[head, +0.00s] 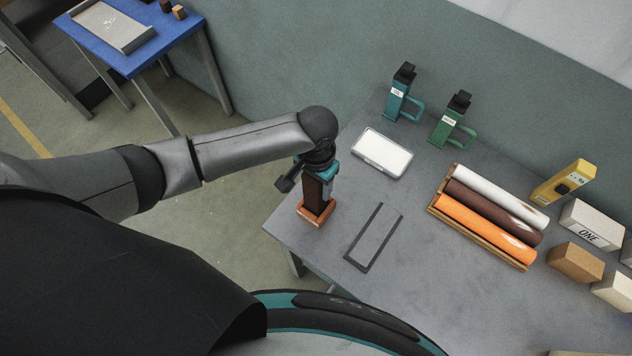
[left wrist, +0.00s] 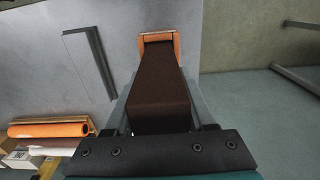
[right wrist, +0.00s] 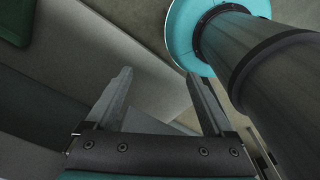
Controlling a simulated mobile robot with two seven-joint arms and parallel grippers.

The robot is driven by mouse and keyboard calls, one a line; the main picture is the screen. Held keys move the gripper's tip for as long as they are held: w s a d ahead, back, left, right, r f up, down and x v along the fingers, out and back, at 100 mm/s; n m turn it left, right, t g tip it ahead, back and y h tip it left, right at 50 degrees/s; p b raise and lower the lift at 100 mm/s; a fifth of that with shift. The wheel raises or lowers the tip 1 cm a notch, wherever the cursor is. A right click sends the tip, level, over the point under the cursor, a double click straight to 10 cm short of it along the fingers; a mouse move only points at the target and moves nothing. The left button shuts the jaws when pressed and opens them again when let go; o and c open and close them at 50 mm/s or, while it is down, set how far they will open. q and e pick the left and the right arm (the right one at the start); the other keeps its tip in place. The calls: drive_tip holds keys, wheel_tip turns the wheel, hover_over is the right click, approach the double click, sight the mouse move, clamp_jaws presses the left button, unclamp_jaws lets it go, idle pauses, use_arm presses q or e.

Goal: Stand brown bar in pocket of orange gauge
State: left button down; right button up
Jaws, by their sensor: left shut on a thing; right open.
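The brown bar (head: 314,193) stands close to upright in the head view, with its lower end at the orange gauge (head: 318,219) near the table's left corner. My left gripper (head: 318,170) is shut on the bar's upper part. In the left wrist view the brown bar (left wrist: 160,75) runs from between the fingers to the orange gauge (left wrist: 172,38), whose rim shows around the far end. I cannot tell how deep the bar sits in the pocket. My right gripper (right wrist: 160,105) is open and empty in the right wrist view, away from the bar.
A grey strip with dark edges (head: 374,237) lies right of the gauge. A white-topped box (head: 382,152), a wooden tray of rolls (head: 481,264), teal (head: 397,98) and green (head: 448,124) tools and several blocks stand farther right. The table's left edge is close to the gauge.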

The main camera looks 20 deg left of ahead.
use_arm(q)
drive_tip(key=shift+c, duration=1.2)
unclamp_jaws()
wheel_tip(320, 180, up, 12)
drive_tip(key=shift+r+p, duration=0.2)
drive_tip(key=shift+p, duration=0.7)
